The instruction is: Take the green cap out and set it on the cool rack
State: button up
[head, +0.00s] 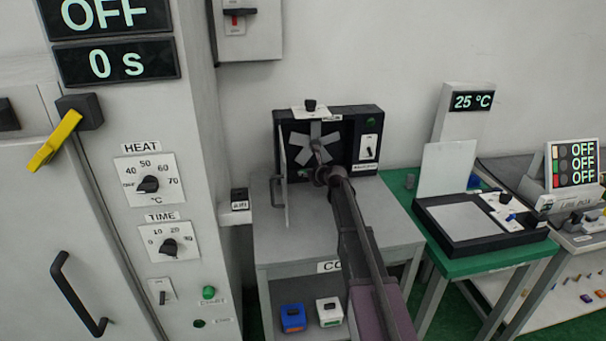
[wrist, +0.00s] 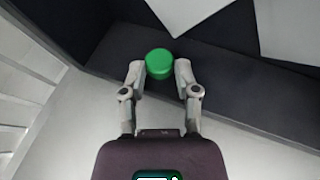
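The green cap (wrist: 160,64) shows in the wrist view as a short round piece between my two fingertips. The fingers of my gripper (wrist: 160,72) meet its sides with no clear gap, so it looks held. In the head view my gripper (head: 321,172) is in front of the black fan unit (head: 357,118), above the grey stand; the cap cannot be made out there. The grey stand (head: 290,255) has a front label starting "CO", the rest hidden by my arm, so I cannot confirm that it is the cool rack.
A thin pale panel (head: 284,175) stands upright left of my gripper. A blue block (head: 292,318) and a white block (head: 329,311) sit on the stand's lower shelf. A tall cabinet (head: 110,205) is at left. A green table (head: 480,262) with a black-framed plate is at right.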

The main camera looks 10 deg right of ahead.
jog(key=shift+c, duration=0.5)
jog(key=shift+r, duration=0.15)
notch_tip(320, 180, up, 4)
jog(key=p, duration=0.3)
jog(key=shift+f+p, duration=0.25)
jog(key=shift+p, duration=0.1)
jog(key=s, duration=0.5)
jog(key=s+p, duration=0.1)
jog(key=s, duration=0.4)
jog(key=s+r, duration=0.1)
jog(key=s, duration=0.5)
jog(key=shift+a+r, duration=0.1)
jog(key=shift+a, duration=0.1)
